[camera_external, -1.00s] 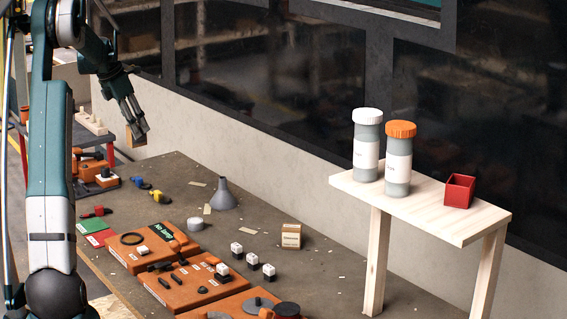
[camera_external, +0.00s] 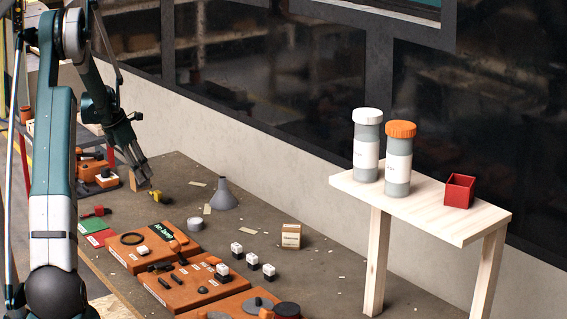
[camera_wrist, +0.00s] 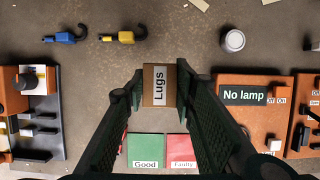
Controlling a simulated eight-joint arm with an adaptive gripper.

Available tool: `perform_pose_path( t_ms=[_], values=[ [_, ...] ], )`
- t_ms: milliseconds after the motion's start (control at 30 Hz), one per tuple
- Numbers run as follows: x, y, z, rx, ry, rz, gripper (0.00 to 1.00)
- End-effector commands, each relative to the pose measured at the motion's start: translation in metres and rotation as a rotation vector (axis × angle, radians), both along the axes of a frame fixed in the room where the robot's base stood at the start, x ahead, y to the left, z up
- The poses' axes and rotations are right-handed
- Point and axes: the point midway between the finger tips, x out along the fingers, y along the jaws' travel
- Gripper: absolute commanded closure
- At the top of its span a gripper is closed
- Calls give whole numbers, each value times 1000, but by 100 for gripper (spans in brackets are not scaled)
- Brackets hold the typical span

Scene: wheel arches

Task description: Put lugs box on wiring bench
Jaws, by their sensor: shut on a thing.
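The lugs box, a small brown block with a white "Lugs" label (camera_wrist: 160,86), sits between the two fingertips of my gripper (camera_wrist: 160,95) in the wrist view. My gripper (camera_external: 142,183) is shut on it. In the external view the fingers point down at the left far part of the grey-brown worktop (camera_external: 262,217), and the box (camera_external: 133,181) shows partly at their tips. I cannot tell whether it touches the surface. No label marks the wiring bench; a pale wooden raised bench (camera_external: 430,208) stands at the right.
The raised bench carries a white-capped bottle (camera_external: 367,150), an orange-capped bottle (camera_external: 398,160) and a red open box (camera_external: 459,190). Orange panels (camera_external: 155,245), a grey funnel (camera_external: 223,195) and a cardboard block (camera_external: 291,235) lie on the worktop. Green (camera_wrist: 146,148) and red (camera_wrist: 182,148) mats lie below the gripper.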

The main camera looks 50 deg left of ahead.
Motion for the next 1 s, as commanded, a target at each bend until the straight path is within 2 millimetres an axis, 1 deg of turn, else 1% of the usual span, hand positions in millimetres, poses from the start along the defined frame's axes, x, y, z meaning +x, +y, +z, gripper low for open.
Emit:
perform_pose_path(
  t_ms=[267, 367, 467, 700, 800, 900, 1000],
  values=[
    [0, 0, 0, 0, 0, 0, 87],
    [0, 0, -4, 0, 0, 0, 87],
    [0, 0, -13, 0, 0, 0, 87],
    [0, 0, -46, 0, 0, 0, 87],
    [0, 0, -56, 0, 0, 0, 87],
    [0, 0, -62, 0, 0, 0, 87],
    [0, 0, -63, 0, 0, 0, 87]
  ],
)
